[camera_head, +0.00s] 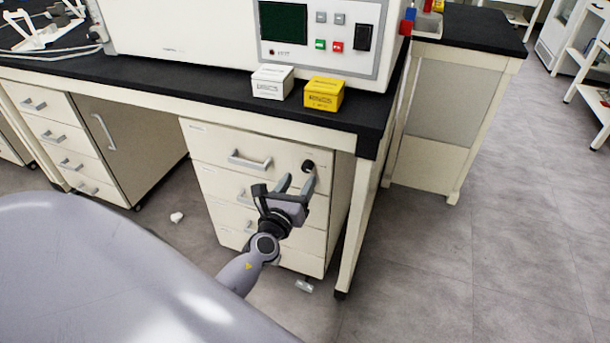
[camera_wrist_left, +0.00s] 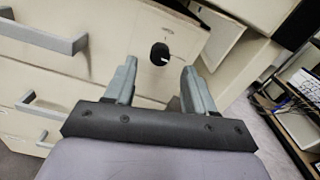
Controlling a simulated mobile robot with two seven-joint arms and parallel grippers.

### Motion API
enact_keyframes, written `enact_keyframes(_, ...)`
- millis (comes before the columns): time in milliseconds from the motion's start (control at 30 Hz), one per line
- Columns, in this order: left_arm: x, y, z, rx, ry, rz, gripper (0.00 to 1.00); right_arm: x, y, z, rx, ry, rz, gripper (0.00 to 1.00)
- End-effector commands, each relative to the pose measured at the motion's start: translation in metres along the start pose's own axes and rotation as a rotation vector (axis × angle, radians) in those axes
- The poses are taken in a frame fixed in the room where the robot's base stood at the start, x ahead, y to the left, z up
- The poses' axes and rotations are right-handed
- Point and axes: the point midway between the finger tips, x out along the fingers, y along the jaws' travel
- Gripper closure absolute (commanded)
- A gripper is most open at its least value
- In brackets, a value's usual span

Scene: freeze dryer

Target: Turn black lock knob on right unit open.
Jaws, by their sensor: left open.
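The black lock knob (camera_head: 308,166) is on the upper right of the top drawer front of the right drawer unit (camera_head: 230,148). In the left wrist view the round black knob (camera_wrist_left: 160,54) shows a light mark across its face. My left gripper (camera_head: 296,184) is open, with its two fingers pointing up toward the knob. In the left wrist view the left gripper's fingertips (camera_wrist_left: 158,72) stand apart on either side of and below the knob, with nothing between them. Contact with the knob cannot be told. My right gripper is not in view.
Drawer handles, such as the top one (camera_head: 249,161), stick out to the left of the knob. The black bench top (camera_head: 210,88) overhangs the unit, with a white box (camera_head: 272,82) and a yellow box (camera_head: 323,94) on it. A bench leg (camera_head: 355,225) stands at right. Open floor (camera_head: 450,260) lies beyond.

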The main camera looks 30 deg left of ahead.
Motion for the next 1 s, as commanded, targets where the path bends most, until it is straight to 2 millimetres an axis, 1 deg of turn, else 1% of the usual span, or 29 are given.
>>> enact_keyframes(33,0.008,0.0,0.0,-0.002,-0.002,0.001,0.45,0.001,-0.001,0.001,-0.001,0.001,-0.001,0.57)
enact_keyframes(100,0.016,0.001,0.0,-0.003,-0.002,0.002,0.45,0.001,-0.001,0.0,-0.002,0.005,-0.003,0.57)
enact_keyframes(300,0.032,0.0,-0.001,-0.002,0.0,0.0,0.45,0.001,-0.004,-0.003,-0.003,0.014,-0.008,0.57)
enact_keyframes(433,0.035,0.0,0.0,-0.003,0.0,0.0,0.45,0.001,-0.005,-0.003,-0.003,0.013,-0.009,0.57)
enact_keyframes(667,0.035,0.0,0.0,-0.003,0.0,0.001,0.45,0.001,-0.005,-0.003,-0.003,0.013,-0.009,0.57)
enact_keyframes(700,0.035,0.0,0.0,-0.003,0.0,0.001,0.58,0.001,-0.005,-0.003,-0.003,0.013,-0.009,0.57)
enact_keyframes(767,0.035,0.0,0.0,-0.003,0.0,0.001,0.78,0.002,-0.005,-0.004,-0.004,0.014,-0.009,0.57)
enact_keyframes(800,0.035,0.0,0.0,-0.003,0.0,0.001,0.91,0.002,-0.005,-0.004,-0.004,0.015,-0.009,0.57)
enact_keyframes(833,0.035,0.0,0.0,-0.003,0.0,0.001,1.0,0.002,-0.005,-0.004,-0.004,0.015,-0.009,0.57)
enact_keyframes(1000,0.035,0.0,0.0,-0.005,0.0,0.001,1.0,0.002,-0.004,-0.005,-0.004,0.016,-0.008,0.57)
